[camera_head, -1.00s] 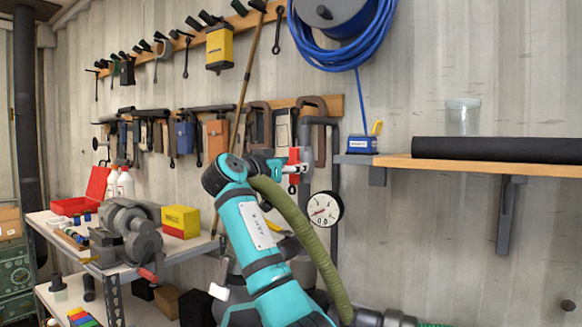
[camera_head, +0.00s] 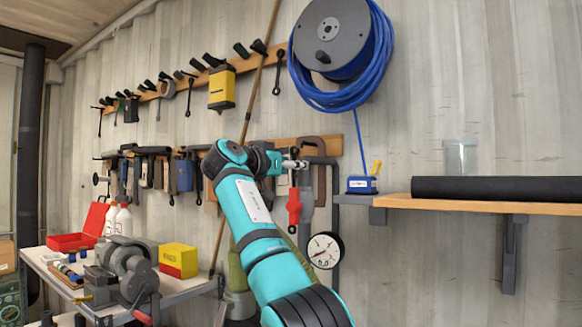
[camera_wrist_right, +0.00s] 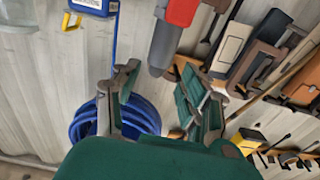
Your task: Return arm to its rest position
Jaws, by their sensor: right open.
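My right arm, teal with dark joints, rises from the bottom middle of the head view. Its gripper (camera_head: 293,164) is in front of the wall tools, above a red-handled item (camera_head: 294,207) by the grey pipe. In the right wrist view the gripper (camera_wrist_right: 162,92) has its two green-and-grey fingers spread, with nothing held between them. The red item (camera_wrist_right: 177,22) shows beyond the fingers at the top of that view; I cannot tell the exact gap. My left gripper is in neither view.
A wooden shelf (camera_head: 480,206) with a black tube (camera_head: 500,189) and clear cup (camera_head: 460,157) is at right. A blue hose reel (camera_head: 335,45) hangs above. A pressure gauge (camera_head: 324,250) sits low on the wall. A bench with a vise (camera_head: 128,268) and yellow box (camera_head: 178,260) is at left.

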